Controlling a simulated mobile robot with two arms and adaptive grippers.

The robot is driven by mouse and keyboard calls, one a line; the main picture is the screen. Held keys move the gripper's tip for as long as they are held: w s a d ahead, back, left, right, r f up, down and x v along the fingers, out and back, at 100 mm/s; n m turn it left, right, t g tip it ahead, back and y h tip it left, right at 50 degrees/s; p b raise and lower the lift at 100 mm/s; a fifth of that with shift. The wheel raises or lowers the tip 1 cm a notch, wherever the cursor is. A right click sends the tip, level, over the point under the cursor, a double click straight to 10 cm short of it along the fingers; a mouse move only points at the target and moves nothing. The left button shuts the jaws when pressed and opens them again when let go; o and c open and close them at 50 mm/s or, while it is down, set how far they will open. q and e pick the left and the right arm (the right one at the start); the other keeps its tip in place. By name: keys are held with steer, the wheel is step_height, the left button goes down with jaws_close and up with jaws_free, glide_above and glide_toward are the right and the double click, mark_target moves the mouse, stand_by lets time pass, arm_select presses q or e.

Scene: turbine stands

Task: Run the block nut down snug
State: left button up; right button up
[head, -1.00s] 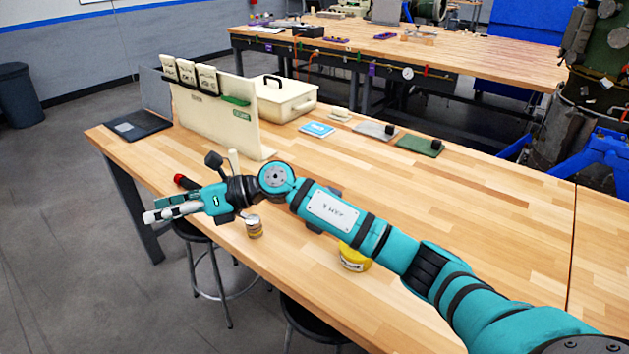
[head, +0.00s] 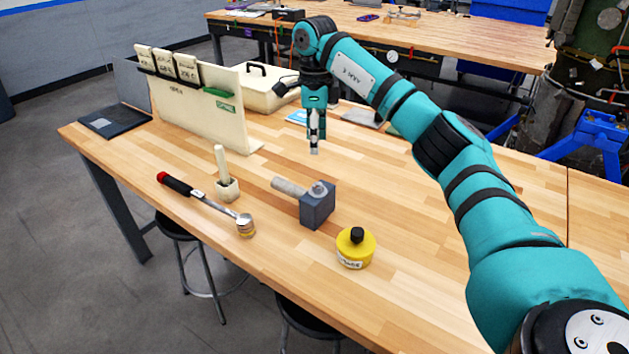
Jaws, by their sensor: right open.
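A dark blue-grey block (head: 318,210) stands on the wooden workbench. A round silvery fitting, perhaps the nut (head: 320,189), sits on its top, and a pale cylinder (head: 288,186) points out to the left. A long wrench (head: 213,204) with a red and black handle lies to the block's left. Its head end is at a small brass-coloured round piece (head: 246,229); I cannot tell if they are joined. My right gripper (head: 315,149) points down, open and empty, above the bench behind the block. My left gripper is out of view.
A yellow tub (head: 356,250) with a black cap stands right of the block. A cream panel (head: 205,104) and case (head: 262,88) are at the back.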

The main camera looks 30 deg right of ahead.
mark_target(315, 185)
step_height(315, 185, down, 13)
steer(key=shift+r+p, duration=0.15)
steer(key=shift+p, duration=1.1)
jaws_close()
